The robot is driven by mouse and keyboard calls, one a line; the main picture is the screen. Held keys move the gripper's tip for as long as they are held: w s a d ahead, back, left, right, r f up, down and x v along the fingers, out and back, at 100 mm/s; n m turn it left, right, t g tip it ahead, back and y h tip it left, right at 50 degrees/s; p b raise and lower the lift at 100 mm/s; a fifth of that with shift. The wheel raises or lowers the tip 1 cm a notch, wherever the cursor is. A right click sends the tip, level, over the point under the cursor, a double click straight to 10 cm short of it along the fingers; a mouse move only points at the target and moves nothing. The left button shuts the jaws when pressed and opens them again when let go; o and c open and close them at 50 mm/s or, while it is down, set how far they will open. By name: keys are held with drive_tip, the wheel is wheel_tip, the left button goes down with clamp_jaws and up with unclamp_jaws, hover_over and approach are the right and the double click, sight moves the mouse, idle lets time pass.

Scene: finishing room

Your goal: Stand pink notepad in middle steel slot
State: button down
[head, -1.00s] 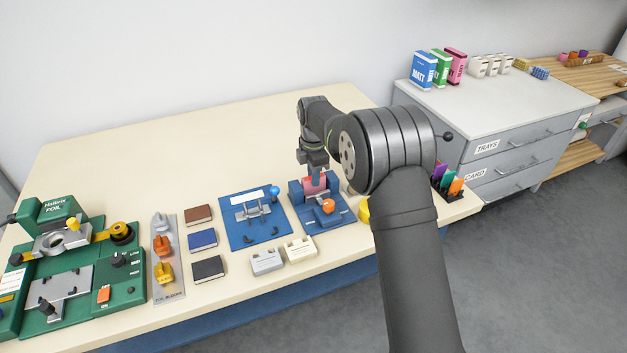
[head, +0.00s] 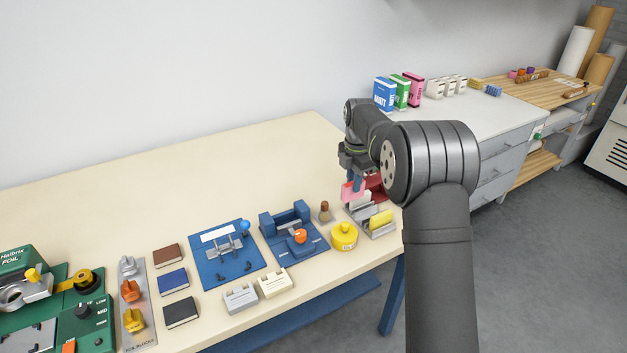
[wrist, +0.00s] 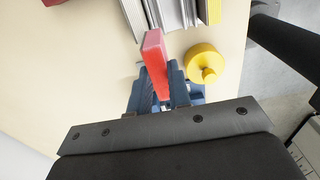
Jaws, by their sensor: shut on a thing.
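The pink notepad (head: 352,191) is upright, held between the blue fingers of my gripper (head: 357,178). In the wrist view the notepad (wrist: 155,55) stands out past the fingertips (wrist: 161,85). My gripper is shut on it, at the left side of the steel rack (head: 377,233). The rack (wrist: 170,12) shows at the top of the wrist view, with upright plates and a yellow pad (wrist: 214,10) in its right-hand slot. The yellow pad (head: 381,219) is at the rack's front in the head view. The middle slot is partly hidden; I cannot tell whether the notepad touches the rack.
A yellow round pot (head: 344,237) stands just left of the rack, with a small brown-handled tool (head: 324,212) behind it. A blue fixture with an orange knob (head: 300,237) is further left. A red object (head: 376,188) is behind the rack.

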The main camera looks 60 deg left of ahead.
drive_tip(key=shift+w+d+f, duration=0.5)
drive_tip(key=shift+w+f, duration=0.35)
drive_tip(key=shift+f, duration=0.25)
drive_tip(key=shift+w+d+f, duration=0.45)
drive_tip(key=shift+w+f, duration=0.35)
drive_tip(key=shift+f, duration=0.25)
drive_tip(key=shift+w+d+f, duration=0.5)
drive_tip(key=shift+w+f, duration=0.35)
drive_tip(key=shift+f, duration=0.25)
drive_tip(key=shift+f, duration=0.6)
drive_tip(key=c, duration=1.6)
unclamp_jaws()
wheel_tip(320, 180, up, 11)
drive_tip(key=shift+f, duration=0.1)
